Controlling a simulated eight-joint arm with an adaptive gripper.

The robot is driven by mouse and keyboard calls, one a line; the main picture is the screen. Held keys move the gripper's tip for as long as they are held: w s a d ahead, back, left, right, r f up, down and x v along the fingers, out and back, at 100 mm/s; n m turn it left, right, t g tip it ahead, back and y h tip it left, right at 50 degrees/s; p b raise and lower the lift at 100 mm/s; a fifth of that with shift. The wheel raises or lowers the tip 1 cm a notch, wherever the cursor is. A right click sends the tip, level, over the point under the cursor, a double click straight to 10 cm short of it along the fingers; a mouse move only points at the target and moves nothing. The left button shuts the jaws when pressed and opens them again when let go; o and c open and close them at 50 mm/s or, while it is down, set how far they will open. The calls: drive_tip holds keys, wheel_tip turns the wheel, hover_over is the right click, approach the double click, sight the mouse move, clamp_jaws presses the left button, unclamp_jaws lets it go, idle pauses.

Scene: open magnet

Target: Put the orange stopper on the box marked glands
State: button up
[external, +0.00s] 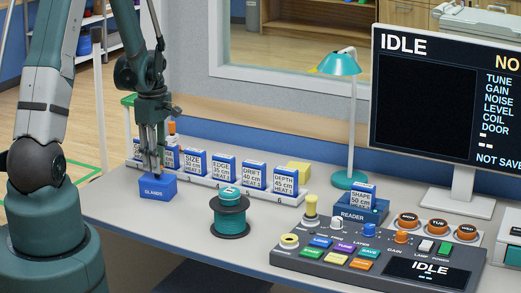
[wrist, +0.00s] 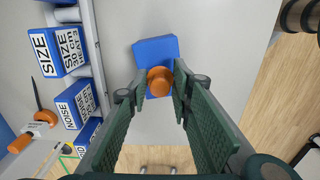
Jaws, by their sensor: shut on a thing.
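The blue box marked glands (external: 157,190) stands on the desk at the left, and its top shows in the wrist view (wrist: 153,47). My gripper (external: 155,172) is directly over it, pointing down. In the wrist view my gripper (wrist: 160,86) is shut on the orange stopper (wrist: 160,79), which lies between the fingertips over the near part of the box top. I cannot tell whether the stopper touches the box. In the external view the fingers hide the stopper.
A white rack (external: 232,186) of blue labelled boxes runs close behind the glands box. A green spool (external: 230,213) stands to the right, before the control console (external: 375,262). A teal lamp (external: 350,182) and a monitor (external: 445,110) stand farther right.

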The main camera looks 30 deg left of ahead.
drive_tip(key=shift+f, duration=0.15)
drive_tip(key=o, duration=0.8)
drive_tip(key=shift+c, duration=0.2)
wheel_tip(320, 180, up, 12)
drive_tip(key=p, duration=0.1)
idle(0.4)
drive_tip(key=shift+r, duration=0.2)
idle(0.5)
